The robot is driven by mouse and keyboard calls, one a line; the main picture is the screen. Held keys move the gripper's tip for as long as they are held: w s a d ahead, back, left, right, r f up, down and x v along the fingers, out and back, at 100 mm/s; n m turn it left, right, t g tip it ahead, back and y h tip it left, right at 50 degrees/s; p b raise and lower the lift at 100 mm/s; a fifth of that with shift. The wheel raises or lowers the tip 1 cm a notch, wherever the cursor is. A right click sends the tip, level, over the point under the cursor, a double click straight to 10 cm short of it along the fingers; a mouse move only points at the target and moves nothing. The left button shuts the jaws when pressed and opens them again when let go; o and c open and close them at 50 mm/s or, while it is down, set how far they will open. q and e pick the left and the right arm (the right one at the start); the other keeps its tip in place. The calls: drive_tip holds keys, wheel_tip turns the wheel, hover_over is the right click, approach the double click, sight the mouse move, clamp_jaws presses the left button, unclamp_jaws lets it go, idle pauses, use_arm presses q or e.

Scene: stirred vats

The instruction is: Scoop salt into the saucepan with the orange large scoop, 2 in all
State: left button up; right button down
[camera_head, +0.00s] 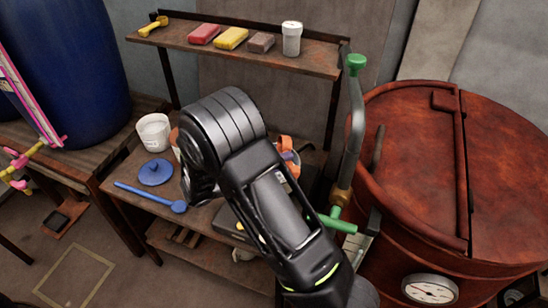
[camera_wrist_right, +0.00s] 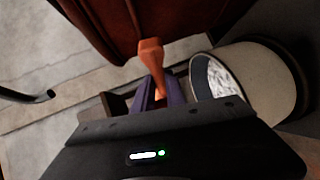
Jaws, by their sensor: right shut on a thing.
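My right gripper (camera_head: 287,157) is shut on the orange scoop (camera_head: 293,168), just beyond my right forearm in the head view. In the right wrist view its purple fingers (camera_wrist_right: 160,93) hold the scoop's orange handle (camera_wrist_right: 151,56); the bowl is hidden. A pale round vessel (camera_wrist_right: 262,85) with light grey-white inside stands close to the right of the fingers there; I cannot tell if it holds salt. A white tub (camera_head: 153,132) stands open on the bench in the head view. I cannot make out the saucepan; my arm covers the middle of the bench.
A blue lid (camera_head: 156,173) and a long blue scoop (camera_head: 150,196) lie near the tub. The upper shelf (camera_head: 180,37) holds a yellow scoop (camera_head: 153,26), several blocks and a white jar (camera_head: 292,39). A green-handled pipe (camera_head: 355,115) and a rusty red vat (camera_head: 415,150) stand at right.

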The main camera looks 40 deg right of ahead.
drive_tip(key=shift+w+a+r+t+y, duration=0.8)
drive_tip(key=shift+w+a+y, duration=0.1)
drive_tip(key=shift+a+y, duration=0.1)
drive_tip(key=shift+f, duration=0.1)
drive_tip(key=m+t+y+p, duration=0.1)
drive_tip(key=y, duration=0.3)
drive_tip(key=d+r+t+y+p, duration=0.1)
drive_tip(key=y, duration=0.2)
drive_tip(key=s+d+m+t+y+p, duration=0.1)
drive_tip(key=t+y+p, duration=0.1)
drive_tip(key=y, duration=0.2)
drive_tip(key=shift+r+m+y, duration=0.3)
idle(0.4)
